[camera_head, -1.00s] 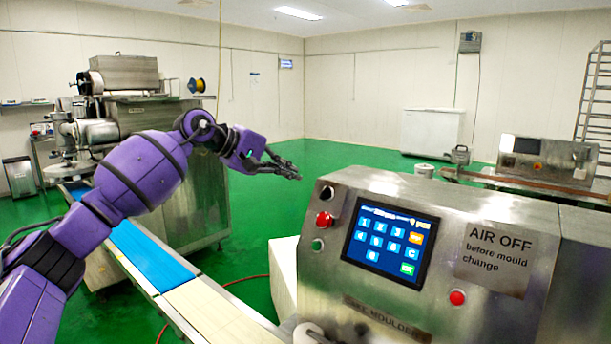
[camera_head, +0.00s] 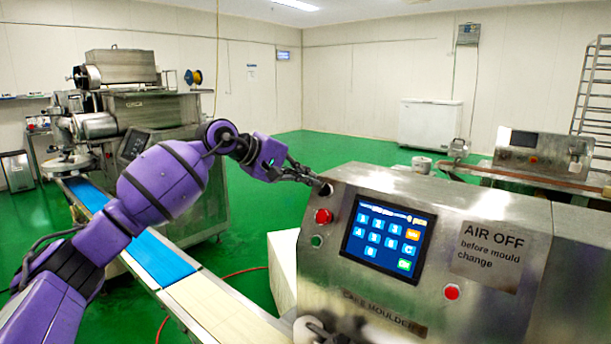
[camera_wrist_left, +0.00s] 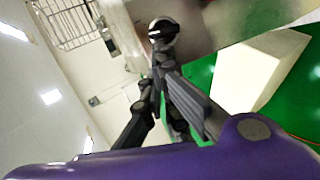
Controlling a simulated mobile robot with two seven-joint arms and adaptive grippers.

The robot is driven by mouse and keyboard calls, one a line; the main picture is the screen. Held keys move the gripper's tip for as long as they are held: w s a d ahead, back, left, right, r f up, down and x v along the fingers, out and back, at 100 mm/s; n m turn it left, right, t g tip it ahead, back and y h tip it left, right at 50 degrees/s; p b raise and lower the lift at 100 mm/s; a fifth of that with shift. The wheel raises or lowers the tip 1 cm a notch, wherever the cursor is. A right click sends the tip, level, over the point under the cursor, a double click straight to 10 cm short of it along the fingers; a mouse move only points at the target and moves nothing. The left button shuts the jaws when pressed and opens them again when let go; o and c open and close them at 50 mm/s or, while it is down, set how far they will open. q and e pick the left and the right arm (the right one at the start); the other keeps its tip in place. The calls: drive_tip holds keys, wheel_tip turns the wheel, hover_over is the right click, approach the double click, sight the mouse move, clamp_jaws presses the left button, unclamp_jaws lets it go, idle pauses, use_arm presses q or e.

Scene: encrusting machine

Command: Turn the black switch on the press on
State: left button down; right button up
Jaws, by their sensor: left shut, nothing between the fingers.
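The press (camera_head: 400,290) stands at the right with a sloped steel front. Its black switch (camera_head: 326,190) is at the upper left corner of that front, above a red button (camera_head: 323,216) and a green button (camera_head: 317,241). My left gripper (camera_head: 318,180) is shut and empty, with its fingertips right at the switch. Contact cannot be told. In the left wrist view the switch (camera_wrist_left: 163,31) shows as a dark round knob with a bright ring, just beyond the fingertips. Its exact turn position is unclear. My right gripper is not in view.
A lit touchscreen (camera_head: 388,237) and another red button (camera_head: 452,292) are on the press front. A blue and cream conveyor (camera_head: 150,255) runs at the left below my arm. A white block (camera_head: 282,270) stands beside the press.

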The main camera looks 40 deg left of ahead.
sight(326, 178)
use_arm(q)
drive_tip(key=shift+d+r+m+b, duration=0.1)
drive_tip(key=shift+d+m+b, duration=0.35)
drive_tip(key=shift+m, duration=0.25)
drive_tip(key=shift+w+d+r+m+g, duration=0.2)
drive_tip(key=shift+r+m+g, duration=0.1)
drive_tip(key=shift+m, duration=0.4)
drive_tip(key=m, duration=0.1)
drive_tip(key=d+m, duration=0.1)
drive_tip(key=shift+r+m+g+y, duration=0.3)
drive_tip(key=shift+m+y, duration=0.1)
drive_tip(key=shift+w+d+m, duration=0.1)
drive_tip(key=shift+d+m, duration=0.15)
drive_tip(key=shift+m, duration=0.15)
drive_tip(key=shift+f, duration=0.25)
drive_tip(key=shift+d+r, duration=0.1)
